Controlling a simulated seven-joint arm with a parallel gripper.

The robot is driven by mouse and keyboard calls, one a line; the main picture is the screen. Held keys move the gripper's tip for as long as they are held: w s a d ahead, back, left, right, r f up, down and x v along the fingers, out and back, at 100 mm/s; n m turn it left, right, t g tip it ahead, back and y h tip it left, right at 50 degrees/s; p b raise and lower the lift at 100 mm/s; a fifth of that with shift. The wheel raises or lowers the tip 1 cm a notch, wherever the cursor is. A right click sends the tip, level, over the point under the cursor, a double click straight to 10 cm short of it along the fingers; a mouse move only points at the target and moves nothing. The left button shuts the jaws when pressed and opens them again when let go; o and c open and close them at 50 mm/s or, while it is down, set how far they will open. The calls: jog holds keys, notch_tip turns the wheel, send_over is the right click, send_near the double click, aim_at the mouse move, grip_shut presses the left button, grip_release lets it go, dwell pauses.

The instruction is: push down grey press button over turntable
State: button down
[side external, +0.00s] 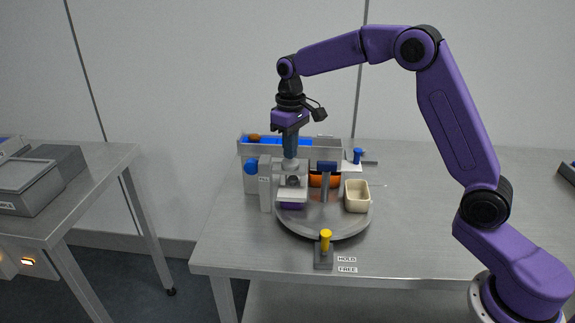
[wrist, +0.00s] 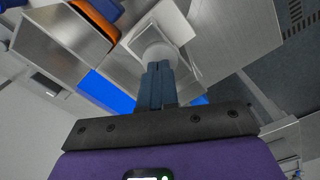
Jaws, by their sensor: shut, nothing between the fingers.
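My gripper (side external: 290,156) points straight down with its blue-grey fingers shut and empty. The fingertips are right at the top of the grey press button (side external: 293,166), which stands on a light grey press over the turntable's left side. In the wrist view the shut fingers (wrist: 157,66) overlap the round pale button (wrist: 154,49); I cannot tell whether they touch it or how far down it is.
A grey trough (side external: 325,147) with a blue inside stands behind the press. A yellow-topped lever (side external: 325,241) with HOLD and FREE labels stands in front. The table's right side is clear.

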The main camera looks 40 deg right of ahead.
aim_at(290, 162)
jog(key=shift+f, duration=1.3)
dwell(0.5)
jog(key=shift+r, duration=3.6)
